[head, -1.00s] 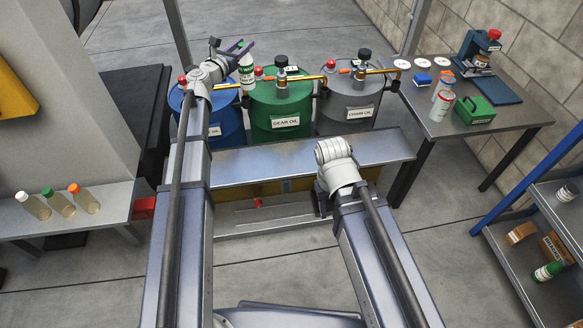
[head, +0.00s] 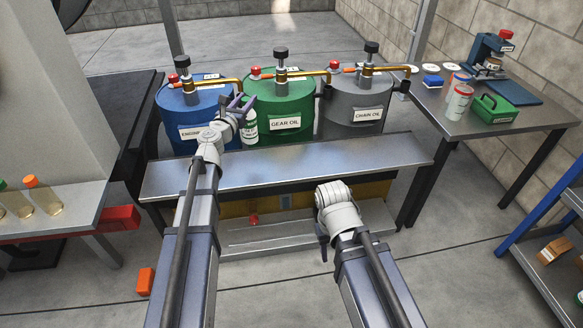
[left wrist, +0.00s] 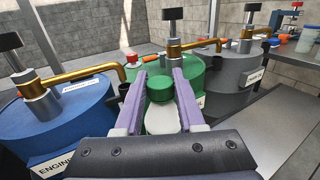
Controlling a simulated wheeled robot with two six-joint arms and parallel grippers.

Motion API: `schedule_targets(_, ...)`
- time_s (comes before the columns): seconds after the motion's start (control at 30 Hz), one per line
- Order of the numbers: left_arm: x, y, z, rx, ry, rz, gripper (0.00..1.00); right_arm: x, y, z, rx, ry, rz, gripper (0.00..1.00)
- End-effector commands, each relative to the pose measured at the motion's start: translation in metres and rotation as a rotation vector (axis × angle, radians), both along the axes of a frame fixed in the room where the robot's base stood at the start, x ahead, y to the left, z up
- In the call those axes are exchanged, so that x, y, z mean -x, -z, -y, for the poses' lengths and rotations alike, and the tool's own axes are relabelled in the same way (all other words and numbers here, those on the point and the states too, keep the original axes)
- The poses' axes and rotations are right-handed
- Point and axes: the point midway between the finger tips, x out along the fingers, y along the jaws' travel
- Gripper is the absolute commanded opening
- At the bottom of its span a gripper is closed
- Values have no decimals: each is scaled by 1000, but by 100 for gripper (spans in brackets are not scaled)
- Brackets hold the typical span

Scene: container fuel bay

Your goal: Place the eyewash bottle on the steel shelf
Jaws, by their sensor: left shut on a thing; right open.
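The eyewash bottle (head: 250,128) is white with a green label and stands about upright in front of the green drum. My left gripper (head: 241,104) is shut on it near its top. In the left wrist view its green cap (left wrist: 160,85) and white body (left wrist: 163,120) show between the two purple fingers. The steel shelf (head: 310,160) is a long bare ledge before the drums. The bottle's base appears at the shelf's back edge; I cannot tell whether it touches. My right gripper (head: 322,250) is open, low in front of the shelf, mostly hidden by its wrist.
A blue drum (head: 190,112), the green drum (head: 290,97) and a grey drum (head: 350,100) with brass taps stand behind the shelf. A side table (head: 440,112) at right holds several items. A ledge (head: 75,215) with bottles is at left, a rack (head: 555,245) at far right.

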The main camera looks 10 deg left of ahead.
Motion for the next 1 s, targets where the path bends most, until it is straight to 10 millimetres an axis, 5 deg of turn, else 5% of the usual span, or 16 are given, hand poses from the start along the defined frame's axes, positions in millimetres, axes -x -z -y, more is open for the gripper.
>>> schedule_targets(0.23,0,11,0,0,0,0,0,0,11,0,-1,-2,0,50)
schedule_targets(0.6,0,63,0,0,0,0,0,0,63,-2,-8,-11,0,50)
schedule_targets(1.0,0,81,0,0,0,0,0,0,81,-2,-9,-11,0,50)
